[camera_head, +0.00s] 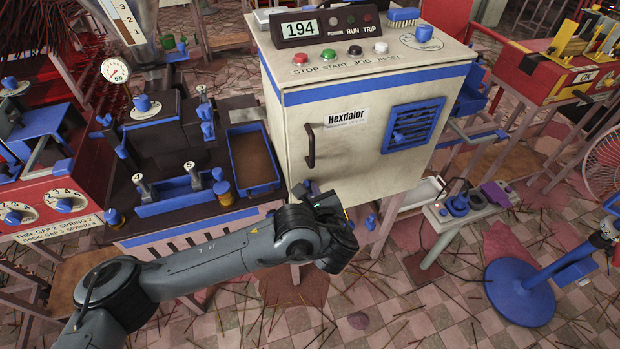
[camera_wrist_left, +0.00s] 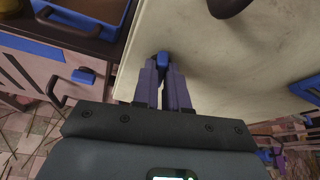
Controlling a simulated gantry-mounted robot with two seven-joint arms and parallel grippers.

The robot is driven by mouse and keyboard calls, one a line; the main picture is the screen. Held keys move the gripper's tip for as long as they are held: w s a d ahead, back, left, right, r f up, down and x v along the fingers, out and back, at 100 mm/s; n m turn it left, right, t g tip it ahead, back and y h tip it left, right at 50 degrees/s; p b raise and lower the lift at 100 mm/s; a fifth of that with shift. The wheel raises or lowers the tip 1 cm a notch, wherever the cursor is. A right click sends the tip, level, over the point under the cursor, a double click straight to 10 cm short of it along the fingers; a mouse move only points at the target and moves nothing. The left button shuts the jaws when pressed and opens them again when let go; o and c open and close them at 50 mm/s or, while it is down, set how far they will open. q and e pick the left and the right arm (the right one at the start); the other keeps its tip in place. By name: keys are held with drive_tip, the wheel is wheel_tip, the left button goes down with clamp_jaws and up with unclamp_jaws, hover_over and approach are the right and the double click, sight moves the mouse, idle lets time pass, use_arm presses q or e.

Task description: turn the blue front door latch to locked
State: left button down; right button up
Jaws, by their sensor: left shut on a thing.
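The blue front door latch (camera_wrist_left: 163,59) is a small blue piece on the pale door's lower left area. In the left wrist view it sits between the fingertips of my left gripper (camera_wrist_left: 165,72), which is shut on it. The fingers hide part of the latch, so I cannot tell its exact angle. In the head view my left gripper (camera_head: 304,190) reaches the cabinet's lower left front corner, and the latch is not clearly visible there. The cream cabinet door (camera_head: 350,165) looks closed, with a dark handle (camera_head: 310,146) above the gripper. My right gripper is not in view.
A blue tray (camera_head: 253,160) and a dark bench with levers stand left of the cabinet. A blue louvred vent (camera_head: 413,124) is on the door. A control panel with the display "194" (camera_head: 301,28) is on top. A blue round stand (camera_head: 520,290) is at the right.

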use_arm(q)
drive_tip(key=shift+w+d+m+g+y+p, duration=0.1)
drive_tip(key=shift+d+m+g+y+p, duration=0.15)
drive_tip(key=shift+m+y+p, duration=1.3)
drive_tip(key=shift+d+m+g+y+p, duration=0.2)
drive_tip(key=shift+m+p, duration=0.55)
drive_tip(key=shift+p, duration=1.8)
drive_tip(key=c, duration=1.2)
unclamp_jaws()
drive_tip(key=shift+o, duration=0.2)
drive_tip(key=p+v, duration=0.4)
drive_tip(key=v, duration=0.6)
drive_tip(key=shift+s+r+p, duration=0.15)
drive_tip(key=shift+s+p, duration=0.15)
drive_tip(key=shift+p, duration=0.1)
